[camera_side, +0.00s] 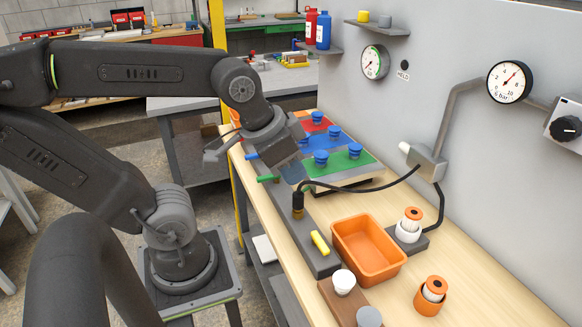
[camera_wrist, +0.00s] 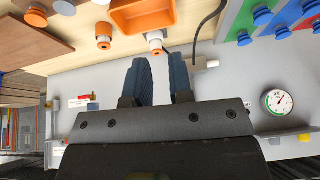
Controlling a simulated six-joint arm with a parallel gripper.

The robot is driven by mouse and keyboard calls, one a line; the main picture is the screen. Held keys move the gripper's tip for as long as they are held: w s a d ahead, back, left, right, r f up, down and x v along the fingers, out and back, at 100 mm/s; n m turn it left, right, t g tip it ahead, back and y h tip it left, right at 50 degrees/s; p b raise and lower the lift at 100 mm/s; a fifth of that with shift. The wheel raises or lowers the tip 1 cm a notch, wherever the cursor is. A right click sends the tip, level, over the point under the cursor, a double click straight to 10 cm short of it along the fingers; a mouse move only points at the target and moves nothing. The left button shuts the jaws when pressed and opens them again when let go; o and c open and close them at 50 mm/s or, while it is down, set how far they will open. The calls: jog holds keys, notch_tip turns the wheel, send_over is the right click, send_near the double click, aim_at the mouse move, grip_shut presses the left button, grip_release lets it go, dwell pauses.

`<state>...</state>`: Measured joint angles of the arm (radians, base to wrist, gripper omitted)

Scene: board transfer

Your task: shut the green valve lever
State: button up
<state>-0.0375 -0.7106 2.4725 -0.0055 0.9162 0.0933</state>
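The green valve lever (camera_side: 267,179) is a short green handle near the far part of a dark grey bar (camera_side: 317,262) on the bench. It sticks out to the left, across the bar's length. A blue lever (camera_side: 252,157) lies beyond it, and a yellow lever (camera_side: 320,242) lies along the bar nearer the camera. My gripper (camera_side: 294,176) is just right of the green lever in the side view, above the bench; contact cannot be told. In the wrist view my gripper (camera_wrist: 161,64) has its fingers apart with nothing between them.
A dark hose fitting (camera_side: 298,203) stands up from the bar, its hose running to the wall. A board with blue knobs (camera_side: 340,174) lies behind my gripper.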

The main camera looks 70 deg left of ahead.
jog(key=w+a+m+g, duration=0.1)
jog(key=a, duration=0.1)
jog(key=w+a+m+g, duration=0.1)
jog(key=w+a+m, duration=0.1)
jog(key=a, duration=0.1)
jog(key=w+a+m, duration=0.2)
jog(key=a, duration=0.1)
jog(key=shift+w+a+g, duration=0.15)
jog(key=shift+w+g, duration=0.1)
jog(key=shift+g, duration=0.15)
grip_shut()
jog(key=a+f+m+g+h, duration=0.1)
jog(key=a+f+m, duration=0.2)
jog(key=a, duration=0.6)
jog(key=s+a+f+m+h, duration=0.1)
jog(key=a+f+m+h, duration=0.1)
jog(key=a+m, duration=0.3)
jog(key=s+a+f+m+g+h, duration=0.1)
jog(key=a+f+m, duration=0.2)
jog(key=a, duration=1)
jog(key=shift+s+a+f+m+g, duration=0.25)
jog(key=shift+f+m+g, duration=0.1)
jog(key=shift+m, duration=0.35)
